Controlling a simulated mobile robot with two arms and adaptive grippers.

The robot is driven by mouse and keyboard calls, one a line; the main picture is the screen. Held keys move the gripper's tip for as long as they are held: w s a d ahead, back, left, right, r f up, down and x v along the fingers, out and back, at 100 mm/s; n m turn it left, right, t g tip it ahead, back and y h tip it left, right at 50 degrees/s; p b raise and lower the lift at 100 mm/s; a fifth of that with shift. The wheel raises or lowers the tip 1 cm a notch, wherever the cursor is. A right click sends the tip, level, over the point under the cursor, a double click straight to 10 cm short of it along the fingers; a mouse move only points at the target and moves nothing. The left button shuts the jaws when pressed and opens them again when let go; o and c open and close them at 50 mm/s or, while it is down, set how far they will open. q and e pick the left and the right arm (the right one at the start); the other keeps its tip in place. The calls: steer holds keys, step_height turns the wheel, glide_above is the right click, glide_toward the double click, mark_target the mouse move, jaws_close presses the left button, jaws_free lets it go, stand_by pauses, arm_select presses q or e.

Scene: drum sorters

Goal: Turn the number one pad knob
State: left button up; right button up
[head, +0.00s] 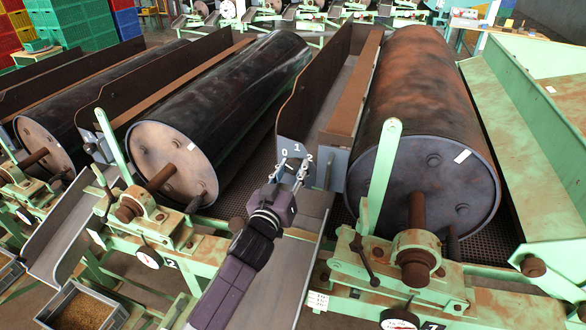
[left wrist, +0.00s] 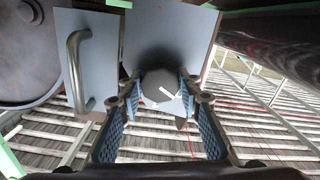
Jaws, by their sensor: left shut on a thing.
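The dark knob (left wrist: 160,86) shows in the left wrist view between the two ridged pads of my left gripper (left wrist: 160,115), which is shut on it. A white mark shows on the knob's face. In the head view my left gripper (head: 290,172) is at the grey dial plate (head: 293,150), which has the digits 0, 1 and 2. The gripper's fingers mostly hide the knob there, so its setting cannot be read. My right gripper is not in view.
A rusty drum (head: 425,100) stands right of the plate and a dark drum (head: 225,105) left of it. A green lever (head: 384,175) rises before the rusty drum. The left wrist view shows a metal handle (left wrist: 76,70) beside the knob. A grain tray (head: 82,308) sits lower left.

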arm_select(q)
steer(key=shift+m, duration=0.3)
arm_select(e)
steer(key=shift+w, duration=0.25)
arm_select(q)
steer(key=m, duration=1.2)
steer(key=shift+m, duration=0.3)
steer(key=m, duration=0.2)
steer(key=shift+m+p, duration=0.3)
steer(key=shift+m, duration=0.1)
steer(key=m, duration=0.3)
steer(key=shift+m+p, duration=0.3)
steer(key=shift+f+m+p, duration=0.1)
steer(key=shift+m+p, duration=0.25)
steer(key=shift+m, duration=1.85)
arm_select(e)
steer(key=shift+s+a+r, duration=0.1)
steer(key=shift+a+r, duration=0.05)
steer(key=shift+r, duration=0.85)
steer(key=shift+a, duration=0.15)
